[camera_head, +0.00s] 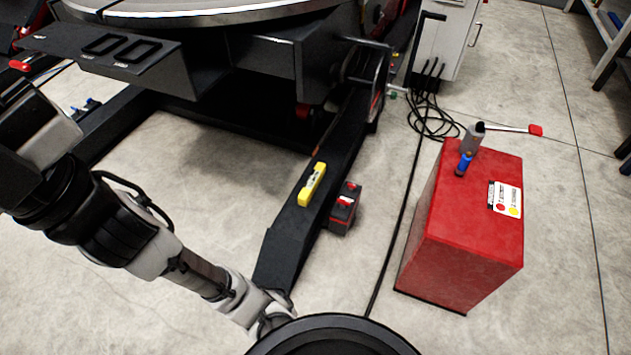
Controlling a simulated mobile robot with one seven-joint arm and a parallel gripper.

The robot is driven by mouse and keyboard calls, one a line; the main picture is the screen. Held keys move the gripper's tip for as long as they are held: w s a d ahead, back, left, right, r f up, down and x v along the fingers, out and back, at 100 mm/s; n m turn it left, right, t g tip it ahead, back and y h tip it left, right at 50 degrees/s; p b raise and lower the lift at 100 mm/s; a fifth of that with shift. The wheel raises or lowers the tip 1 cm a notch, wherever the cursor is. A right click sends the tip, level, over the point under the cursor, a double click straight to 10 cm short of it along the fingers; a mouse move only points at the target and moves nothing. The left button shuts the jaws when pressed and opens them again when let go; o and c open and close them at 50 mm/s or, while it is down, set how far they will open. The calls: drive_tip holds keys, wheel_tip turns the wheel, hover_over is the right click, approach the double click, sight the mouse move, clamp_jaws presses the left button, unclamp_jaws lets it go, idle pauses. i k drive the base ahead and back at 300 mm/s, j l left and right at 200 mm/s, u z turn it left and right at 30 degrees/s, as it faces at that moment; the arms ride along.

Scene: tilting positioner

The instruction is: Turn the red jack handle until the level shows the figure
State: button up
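A yellow level (312,185) lies on the dark sloping leg (290,225) of the positioner; its reading is too small to make out. A metal lever with a red end (535,130) sticks out to the right from a grey cylinder (474,138) on top of a red box (455,225). A small red and dark block (344,208) stands on the floor beside the leg, close to the level. I cannot tell which of these red parts is the jack handle. My arm crosses the left side down to the bottom middle; my gripper is not visible.
The positioner's round table (200,14) and dark frame fill the top. A label card (506,198) and a blue fitting (464,163) are on the red box. Black cables (432,118) lie near a grey cabinet (446,40).

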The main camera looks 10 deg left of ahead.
sight(343, 202)
drive_tip(key=i+z, duration=0.5)
drive_tip(key=i+j+z, duration=0.15)
drive_tip(key=i+z, duration=0.3)
drive_tip(key=k, duration=0.05)
